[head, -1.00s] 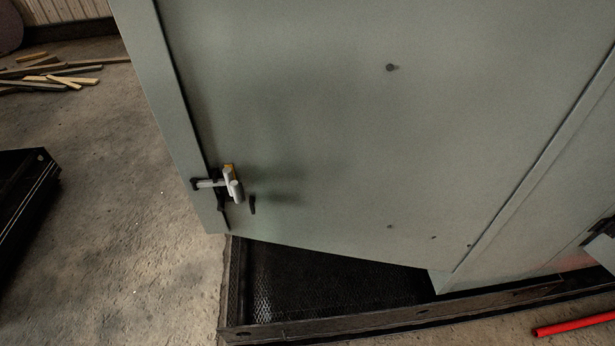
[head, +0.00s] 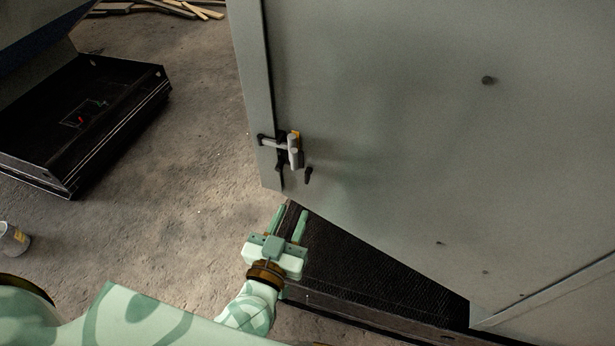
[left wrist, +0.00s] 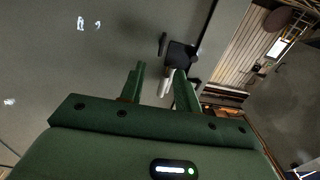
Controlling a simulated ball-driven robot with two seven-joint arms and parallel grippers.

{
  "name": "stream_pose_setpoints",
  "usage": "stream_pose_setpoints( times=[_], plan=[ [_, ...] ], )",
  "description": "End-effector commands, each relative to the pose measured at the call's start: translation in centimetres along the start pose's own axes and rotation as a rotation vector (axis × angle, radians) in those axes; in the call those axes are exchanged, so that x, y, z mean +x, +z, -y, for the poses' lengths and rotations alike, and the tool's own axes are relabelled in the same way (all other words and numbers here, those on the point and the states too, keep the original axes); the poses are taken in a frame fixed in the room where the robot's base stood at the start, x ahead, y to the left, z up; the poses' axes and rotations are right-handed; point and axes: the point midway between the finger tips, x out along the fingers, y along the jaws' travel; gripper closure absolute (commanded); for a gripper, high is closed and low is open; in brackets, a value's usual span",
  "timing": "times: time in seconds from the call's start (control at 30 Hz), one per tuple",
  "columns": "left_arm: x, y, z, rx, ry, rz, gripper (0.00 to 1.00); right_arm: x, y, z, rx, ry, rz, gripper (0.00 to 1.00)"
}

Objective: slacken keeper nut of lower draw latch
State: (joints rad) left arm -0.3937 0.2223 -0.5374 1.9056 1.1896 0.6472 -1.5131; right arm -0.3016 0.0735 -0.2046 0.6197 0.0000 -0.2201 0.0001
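The lower draw latch (head: 291,146) sits at the lower left corner of the grey enclosure panel (head: 390,120). It has a pale lever, a small yellow part and a dark base, with a dark handle-like piece (head: 308,175) beside it on the right. The keeper nut is too small to tell apart. My left gripper (head: 291,212) is below the latch, its two fingers apart and empty, pointing up toward it. In the left wrist view the latch (left wrist: 180,58) shows beyond and between the open fingertips, not touched. My right gripper is not in view.
A black low tray-like frame (head: 84,112) lies on the floor at left, and a small bucket (head: 13,239) stands at the left edge. A dark mesh plinth (head: 370,262) lies under the panel. Wooden strips (head: 185,8) lie at the back. Open concrete floor lies left of the panel.

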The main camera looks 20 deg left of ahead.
Motion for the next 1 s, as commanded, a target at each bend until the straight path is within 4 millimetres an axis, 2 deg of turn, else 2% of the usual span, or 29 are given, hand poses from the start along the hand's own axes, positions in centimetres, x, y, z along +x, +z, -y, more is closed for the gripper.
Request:
stream_pose_setpoints(
  times=[0.03,0.2,0.4,0.6,0.83,0.87,0.97,1.0],
  plan=[
    [1.4,-0.2,0.0,0.001,-0.001,-0.005,0.68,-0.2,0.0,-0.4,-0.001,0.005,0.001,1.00],
    [5.7,-0.1,0.0,0.000,0.000,-0.003,0.68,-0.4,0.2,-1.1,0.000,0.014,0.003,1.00],
    [9.1,0.0,0.0,0.000,0.000,-0.001,0.68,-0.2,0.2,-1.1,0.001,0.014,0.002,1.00],
    [10.4,0.1,0.0,0.000,0.001,0.001,0.68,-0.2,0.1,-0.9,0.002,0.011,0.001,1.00],
    [10.5,0.0,0.0,0.000,0.001,0.001,0.68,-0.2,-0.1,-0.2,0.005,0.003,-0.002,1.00],
    [10.5,0.0,0.0,0.000,0.001,0.001,0.71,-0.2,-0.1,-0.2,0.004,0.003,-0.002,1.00],
    [10.5,0.0,0.0,0.000,0.001,0.000,0.98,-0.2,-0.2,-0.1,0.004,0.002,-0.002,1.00],
    [10.5,0.0,0.0,0.000,0.001,0.001,1.00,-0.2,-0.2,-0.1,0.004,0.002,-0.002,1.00]
  ],
)
